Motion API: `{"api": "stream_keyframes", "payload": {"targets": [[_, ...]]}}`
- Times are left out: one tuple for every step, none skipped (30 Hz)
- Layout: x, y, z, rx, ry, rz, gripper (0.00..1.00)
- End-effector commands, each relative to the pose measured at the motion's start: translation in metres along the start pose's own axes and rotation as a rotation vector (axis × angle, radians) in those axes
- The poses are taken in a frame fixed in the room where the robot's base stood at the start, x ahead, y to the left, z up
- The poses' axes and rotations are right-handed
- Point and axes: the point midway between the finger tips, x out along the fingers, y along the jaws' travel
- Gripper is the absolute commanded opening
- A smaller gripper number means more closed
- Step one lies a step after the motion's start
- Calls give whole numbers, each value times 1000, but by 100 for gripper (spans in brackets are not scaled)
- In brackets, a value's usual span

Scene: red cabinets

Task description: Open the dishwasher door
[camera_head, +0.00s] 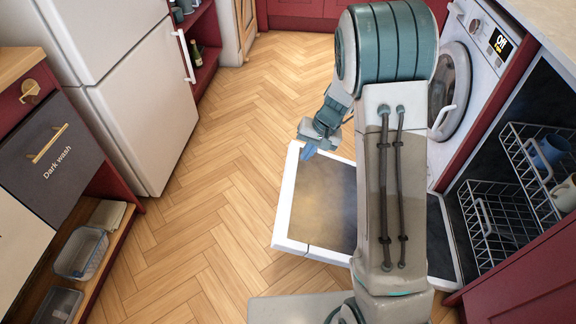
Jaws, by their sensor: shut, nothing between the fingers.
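The dishwasher door (290,205) is folded down low over the floor, with its white edge and dark inner panel showing. It reaches out from the dishwasher opening at the right, where wire racks (485,215) show. My gripper (308,151) is shut and empty at the door's far left corner. From this view I cannot tell whether its fingertips touch the door edge. My arm hides the middle of the door and part of its right side.
A washing machine (478,75) stands beyond the dishwasher. A blue mug (551,151) and a pale mug (565,194) are in the racks. A white fridge (150,100) and a dark drawer (50,160) line the left. The wood floor (200,235) between is clear.

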Motion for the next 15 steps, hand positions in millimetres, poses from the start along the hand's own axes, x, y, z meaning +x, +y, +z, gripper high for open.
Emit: {"api": "stream_keyframes", "payload": {"targets": [[5,-1,-11,10,-3,-1,0],[10,0,-17,15,-1,-2,0],[17,1,-24,19,3,-3,0],[21,1,-28,24,5,-4,0],[26,2,-33,25,7,-4,0],[32,3,-37,28,9,-4,0],[35,4,-40,31,11,-5,0],[38,4,-43,33,13,-5,0],[42,6,-46,34,15,-4,0],[44,6,-47,35,16,-4,0],[46,7,-49,36,18,-4,0],[48,7,-50,37,19,-4,0],[51,8,-50,37,19,-3,0],[54,8,-51,38,19,-3,0],[58,8,-51,38,19,-4,0]]}}
